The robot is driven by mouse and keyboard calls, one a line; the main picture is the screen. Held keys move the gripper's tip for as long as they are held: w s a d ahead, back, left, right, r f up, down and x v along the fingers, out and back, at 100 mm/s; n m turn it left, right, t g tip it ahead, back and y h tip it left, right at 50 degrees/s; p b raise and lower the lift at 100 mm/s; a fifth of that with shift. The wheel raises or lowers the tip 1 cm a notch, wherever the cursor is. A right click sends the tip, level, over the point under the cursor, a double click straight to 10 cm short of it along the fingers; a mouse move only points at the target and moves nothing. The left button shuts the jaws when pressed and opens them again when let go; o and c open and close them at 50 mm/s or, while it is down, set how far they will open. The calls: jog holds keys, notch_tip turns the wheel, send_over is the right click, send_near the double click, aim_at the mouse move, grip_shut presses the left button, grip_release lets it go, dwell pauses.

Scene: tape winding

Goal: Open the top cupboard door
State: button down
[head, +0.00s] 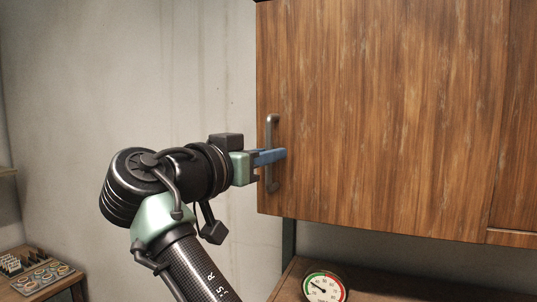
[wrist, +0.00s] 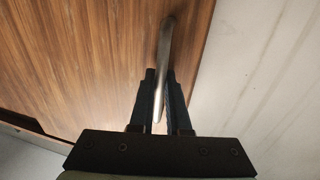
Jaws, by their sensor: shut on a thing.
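The top cupboard door (head: 385,110) is brown wood and fills the right of the head view. It looks closed. Its upright metal handle (head: 274,125) is near the left edge of the door. My gripper (head: 272,157) reaches it from the left, with blue fingers at the lower half of the handle. In the wrist view, the handle (wrist: 165,50) passes between the two dark fingers of my gripper (wrist: 159,90), and they are shut on it. The door's wood grain (wrist: 80,60) lies behind the fingers.
A second wooden panel (head: 514,120) adjoins the door on the right. Below the cupboard is a wooden surface (head: 400,290) with a round gauge (head: 324,287). A small table (head: 75,281) with small parts stands at the lower left. The pale wall (head: 80,90) left of the cupboard is bare.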

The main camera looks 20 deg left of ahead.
aim_at(488, 165)
jog(key=d+b, duration=0.2)
jog(key=d, duration=0.8)
jog(key=d+b, duration=0.2)
jog(key=d, duration=0.8)
jog(key=s+d+b, duration=0.1)
jog(key=d, duration=1)
jog(key=shift+d+b, duration=0.1)
jog(key=shift+b, duration=0.3)
jog(key=c, duration=1.2)
grip_release()
jog(key=shift+o, duration=0.2)
jog(key=b+v, duration=0.5)
jog(key=v, duration=0.8)
jog(key=shift+w, duration=0.1)
